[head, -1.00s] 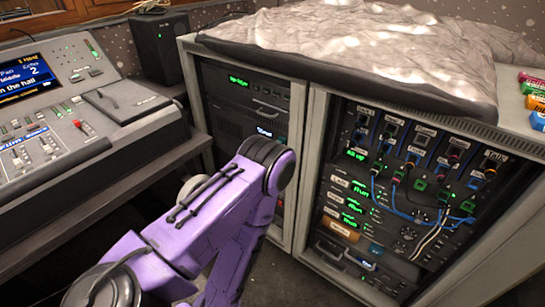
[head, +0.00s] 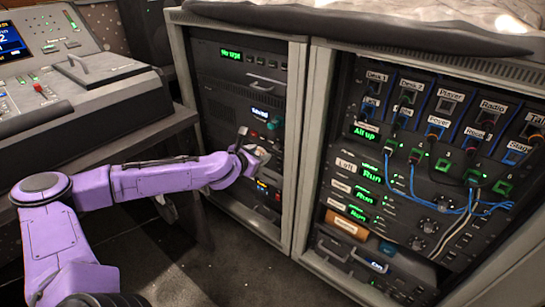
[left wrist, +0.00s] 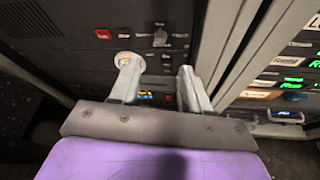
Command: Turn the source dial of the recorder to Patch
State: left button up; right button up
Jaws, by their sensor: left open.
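A dark dial (left wrist: 160,38) with small pale labels around it is on a black panel in the left wrist view; the labels are too small to read. It looks like the source dial, but I cannot confirm it or its setting. My left gripper (head: 250,157) is at the front of the left rack (head: 296,150) in the head view. In the left wrist view the same gripper (left wrist: 158,80) is open, its fingers apart with nothing between them. The dial is just beyond the fingertips. The arm hides part of the lower panel. My right gripper is not in view.
A round pale-faced part (left wrist: 125,58) is behind the left-hand fingertip, and a red button (left wrist: 103,34) is farther left. A lit "Saved" display (head: 260,110) is above the gripper. The right rack (head: 312,180) has hanging cables. A mixing desk (head: 90,85) stands at left.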

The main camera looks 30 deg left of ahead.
aim_at(275, 147)
pick_arm(q)
jog(key=b+x, duration=0.2)
jog(key=x, duration=0.8)
jog(key=shift+w+b, duration=0.1)
jog(key=shift+b, duration=0.25)
grip_shut()
